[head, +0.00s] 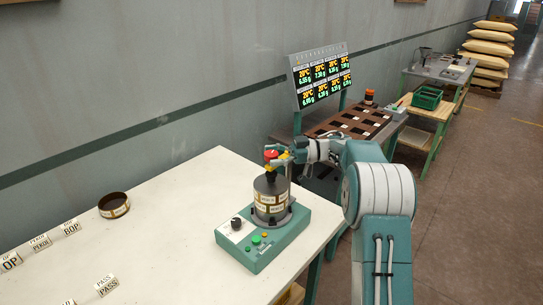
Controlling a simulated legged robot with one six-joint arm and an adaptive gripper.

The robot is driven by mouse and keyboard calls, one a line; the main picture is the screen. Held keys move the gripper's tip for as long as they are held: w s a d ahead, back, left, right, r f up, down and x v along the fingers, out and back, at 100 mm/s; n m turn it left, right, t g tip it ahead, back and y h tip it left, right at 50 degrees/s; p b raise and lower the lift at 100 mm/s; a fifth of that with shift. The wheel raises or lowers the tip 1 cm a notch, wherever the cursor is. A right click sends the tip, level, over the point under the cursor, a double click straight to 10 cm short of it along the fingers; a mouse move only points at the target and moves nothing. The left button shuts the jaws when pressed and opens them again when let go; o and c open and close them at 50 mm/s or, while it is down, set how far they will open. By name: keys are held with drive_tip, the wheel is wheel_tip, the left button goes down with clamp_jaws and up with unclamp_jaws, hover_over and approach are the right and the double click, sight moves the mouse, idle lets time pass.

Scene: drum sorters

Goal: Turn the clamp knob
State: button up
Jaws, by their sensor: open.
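The teal machine (262,240) stands near the right edge of the white table, with a dark knob and green and amber buttons on its front panel. A dark cylindrical drum with pale labels (270,200) stands upright on it. A red clamp knob (271,154) with a yellow part beneath sits on top of the drum. My gripper (277,156) reaches in from the right at the height of the red knob. Its fingers are open and beside or around the knob; contact is too small to tell.
A round brown sieve (114,205) and several label cards (71,227) lie on the white table (180,195). Behind stand a display panel (322,78), a checkered board (350,122) and a green crate (427,97). Table space left of the machine is clear.

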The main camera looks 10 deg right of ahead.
drive_tip(key=d, duration=1.2)
drive_tip(key=shift+s, duration=0.1)
